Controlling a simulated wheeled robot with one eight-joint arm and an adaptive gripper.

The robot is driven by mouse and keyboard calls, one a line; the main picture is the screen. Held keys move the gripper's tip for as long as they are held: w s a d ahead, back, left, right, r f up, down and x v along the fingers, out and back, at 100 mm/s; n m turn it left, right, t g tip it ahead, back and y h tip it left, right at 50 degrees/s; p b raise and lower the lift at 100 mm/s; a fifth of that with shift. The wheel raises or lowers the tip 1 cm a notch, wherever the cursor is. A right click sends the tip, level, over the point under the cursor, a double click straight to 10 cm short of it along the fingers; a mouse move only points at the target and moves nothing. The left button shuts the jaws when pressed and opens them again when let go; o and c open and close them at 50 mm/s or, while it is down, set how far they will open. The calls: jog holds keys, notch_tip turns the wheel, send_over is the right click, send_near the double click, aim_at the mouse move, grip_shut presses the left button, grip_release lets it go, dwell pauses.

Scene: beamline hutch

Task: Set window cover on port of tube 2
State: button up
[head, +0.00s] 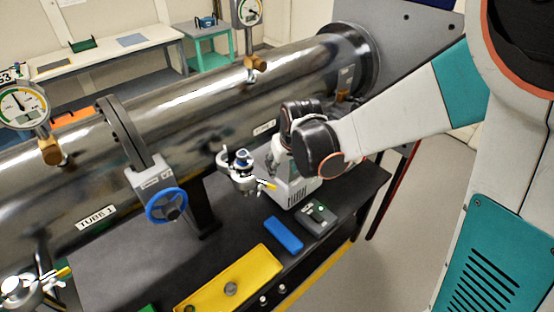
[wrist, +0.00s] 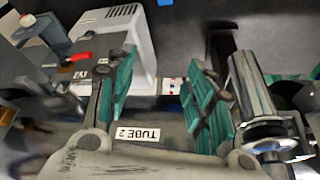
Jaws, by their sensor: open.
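My gripper (wrist: 163,78) is open in the wrist view, its two green-padded fingers apart with nothing between them. A shiny metal port (wrist: 255,85) with a clamp stands just right of the right finger. In the head view, a port with a clamp and yellow lever (head: 243,170) stands at the near side of the long metal tube (head: 200,110); its top has a blue part. My gripper is mostly hidden behind my arm there. I cannot identify the window cover for certain; small round grey pieces lie in the yellow tray (head: 255,272).
A white box (head: 290,188) stands beside the port, below my wrist. A blue handwheel (head: 167,206) and pressure gauges (head: 22,107) stick out from the tube.

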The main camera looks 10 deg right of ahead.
jog(key=shift+s+d+f+m+b, duration=0.35)
jog(key=shift+s+d+f+b, duration=0.85)
jog(key=shift+f+b, duration=2.7)
jog(key=shift+s+d+f+m+b, duration=0.35)
jog(key=shift+d+f+b, duration=1.85)
jog(key=shift+f, duration=3.15)
jog(key=s+d+r+t+b, duration=0.1)
jog(key=s+r+b, duration=0.3)
jog(key=s, duration=0.5)
jog(key=s+d+r+t+b, duration=0.1)
jog(key=s+r+b, duration=0.3)
jog(key=s, duration=0.6)
notch_tip(320, 180, up, 3)
jog(key=shift+s+d+f+m+t+h, duration=0.2)
jog(key=shift+d+m+t+h, duration=0.2)
jog(key=shift+d, duration=0.3)
